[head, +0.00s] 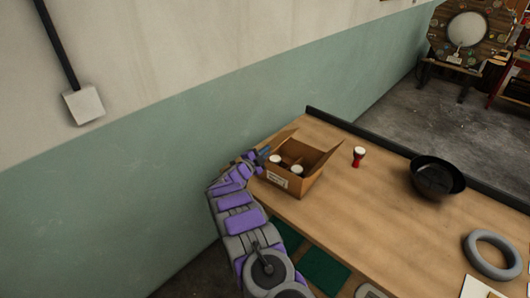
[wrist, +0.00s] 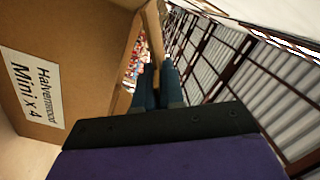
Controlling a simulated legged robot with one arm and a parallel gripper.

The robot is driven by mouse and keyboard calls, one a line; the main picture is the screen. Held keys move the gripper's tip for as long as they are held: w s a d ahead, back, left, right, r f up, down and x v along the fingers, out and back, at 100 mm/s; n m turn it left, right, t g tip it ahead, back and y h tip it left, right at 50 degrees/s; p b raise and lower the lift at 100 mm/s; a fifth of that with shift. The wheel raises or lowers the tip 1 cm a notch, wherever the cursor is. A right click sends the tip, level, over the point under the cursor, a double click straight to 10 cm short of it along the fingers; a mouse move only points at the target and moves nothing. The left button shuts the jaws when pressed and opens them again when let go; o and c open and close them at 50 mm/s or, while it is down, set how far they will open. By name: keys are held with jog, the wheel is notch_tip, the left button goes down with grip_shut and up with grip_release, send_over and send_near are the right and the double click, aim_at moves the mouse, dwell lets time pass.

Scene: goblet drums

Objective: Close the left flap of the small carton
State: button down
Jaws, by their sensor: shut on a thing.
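The small carton (head: 310,182) stands open on the wooden table, with a white label on its front. White-topped goblet drums (head: 297,169) show inside it. Its left flap (head: 283,139) stands up and leans outward at the left side; the right flap (head: 325,158) is also raised and tilted outward. My gripper (head: 262,156) is at the front end of the left flap. In the wrist view, the carton wall (wrist: 80,60) fills the left, and my gripper's fingers (wrist: 157,80) are shut on the thin brown flap edge (wrist: 153,40).
A red goblet drum (head: 358,158) with a white top stands right of the carton. A black bowl (head: 437,177) and a grey ring (head: 492,252) lie farther right. Green mats (head: 324,270) lie near the front edge. A wall (head: 180,155) runs close on the left.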

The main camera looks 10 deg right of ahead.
jog(key=shift+s+d+f+m+b, duration=0.15)
jog(key=shift+f+m+b, duration=0.1)
jog(key=shift+f+m, duration=0.25)
jog(key=shift+s+d+f+m+b, duration=0.1)
jog(key=shift+f+m+b, duration=0.15)
jog(key=shift+m, duration=0.35)
jog(key=c, duration=1.3)
grip_release()
